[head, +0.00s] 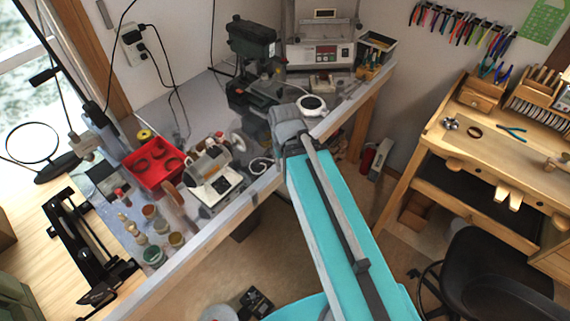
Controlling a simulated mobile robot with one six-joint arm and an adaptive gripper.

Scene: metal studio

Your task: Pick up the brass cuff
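A small dark brownish ring (474,132) lies on the wooden workbench at the right. It may be the brass cuff, but it is too small for me to be sure. Several dark ring shapes also lie in a red tray (149,181) on the grey bench at the left, and I cannot tell their material. My gripper does not show in the head view. Only a teal part of my body and a grey link show in the middle, away from the ring.
The wooden workbench (508,158) also holds blue-handled pliers (513,128) and a small metal piece (450,123) beside the ring. A black chair (497,275) stands in front. The grey bench carries a polishing machine (208,160), jars and a drill press (252,50).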

